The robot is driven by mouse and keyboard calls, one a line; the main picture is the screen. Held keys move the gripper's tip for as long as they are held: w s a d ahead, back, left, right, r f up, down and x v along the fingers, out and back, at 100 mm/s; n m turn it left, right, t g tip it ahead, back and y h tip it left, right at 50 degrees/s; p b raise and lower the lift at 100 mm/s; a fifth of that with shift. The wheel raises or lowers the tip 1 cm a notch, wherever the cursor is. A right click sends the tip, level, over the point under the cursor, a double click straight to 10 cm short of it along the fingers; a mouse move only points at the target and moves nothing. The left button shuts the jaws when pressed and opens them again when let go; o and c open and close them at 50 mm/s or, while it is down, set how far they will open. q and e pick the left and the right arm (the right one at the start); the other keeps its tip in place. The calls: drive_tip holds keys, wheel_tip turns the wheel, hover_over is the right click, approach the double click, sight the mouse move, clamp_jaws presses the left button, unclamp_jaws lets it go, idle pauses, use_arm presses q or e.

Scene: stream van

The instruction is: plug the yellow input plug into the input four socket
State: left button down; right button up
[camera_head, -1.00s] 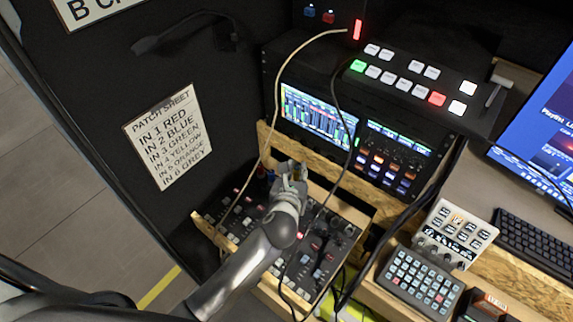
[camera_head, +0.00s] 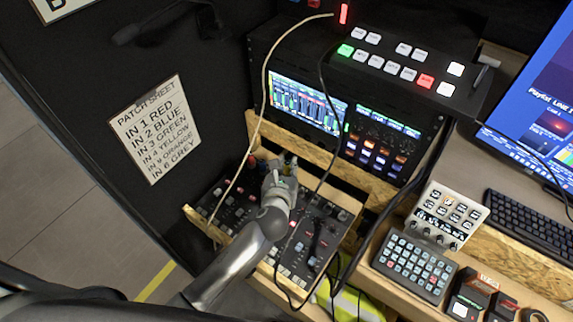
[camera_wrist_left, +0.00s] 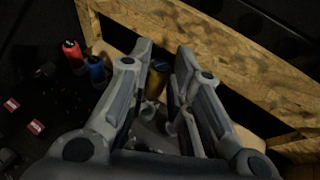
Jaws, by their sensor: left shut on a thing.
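My left gripper (camera_head: 287,166) is over the back edge of the panel with knobs and buttons. In the left wrist view the gripper (camera_wrist_left: 163,55) is shut on the yellow input plug (camera_wrist_left: 156,80), a dull gold cylinder with a dark end between the fingers. In the head view the fingers mostly hide the plug. A red plug (camera_wrist_left: 73,52) and a blue plug (camera_wrist_left: 96,69) stand side by side left of the fingers. The input four socket cannot be made out; whether the yellow plug touches one cannot be told. My right gripper is not in view.
A wooden rail (camera_wrist_left: 225,60) runs close behind the fingers. A pale cable (camera_head: 262,100) and black cables cross the panel (camera_head: 318,235). The patch sheet (camera_head: 156,130) on the wall lists input four as yellow. A switcher (camera_head: 400,70) and screens stand behind.

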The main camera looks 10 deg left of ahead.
sight(287, 173)
use_arm(q)
drive_tip(key=shift+f+b, duration=0.95)
drive_tip(key=shift+f, duration=0.8)
drive_tip(key=shift+p, duration=1)
idle(0.3)
drive_tip(key=shift+f+b, duration=0.85)
drive_tip(key=shift+f, duration=0.55)
drive_tip(key=shift+r+p, duration=0.3)
drive_tip(key=shift+p, duration=0.25)
drive_tip(key=shift+r+p, duration=0.55)
drive_tip(key=shift+r, duration=0.05)
drive_tip(key=shift+p, duration=0.65)
idle(1.2)
drive_tip(key=shift+f, duration=0.25)
